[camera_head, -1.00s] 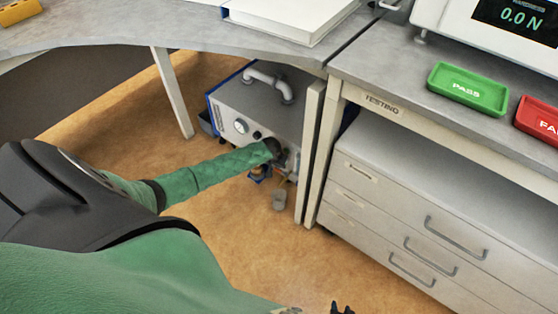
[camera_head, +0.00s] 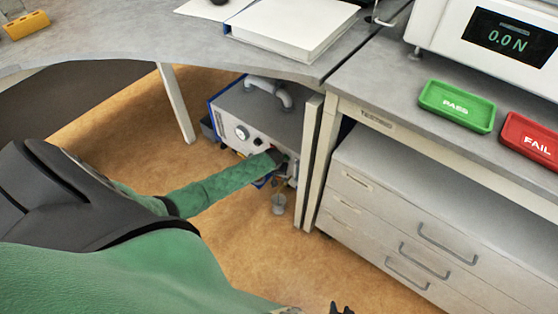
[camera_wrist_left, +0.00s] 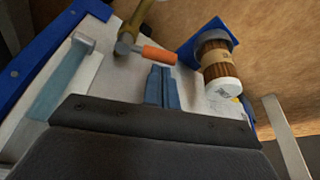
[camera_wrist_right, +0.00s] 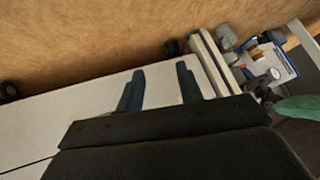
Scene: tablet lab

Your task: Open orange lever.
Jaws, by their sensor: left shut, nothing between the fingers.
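The orange lever (camera_wrist_left: 160,55) shows in the left wrist view, fixed to a metal valve fitting with a brass pipe on the grey machine's panel. My left gripper (camera_wrist_left: 160,72) is shut and empty, its fingertips close below the lever; whether they touch it I cannot tell. In the head view the grey machine (camera_head: 262,118) stands on the floor under the bench, and my left arm reaches to its front, hiding the lever and the left fingers. My right gripper (camera_wrist_right: 158,80) is open and empty, with the white drawer cabinet below it; only its tips show at the head view's bottom edge.
A filter cylinder (camera_wrist_left: 218,68) on a blue bracket sits right of the lever. A small cup (camera_head: 278,204) stands on the floor by the machine. A bench leg (camera_head: 310,160) and the drawer cabinet (camera_head: 400,220) bound the machine's right side. Open floor lies in front.

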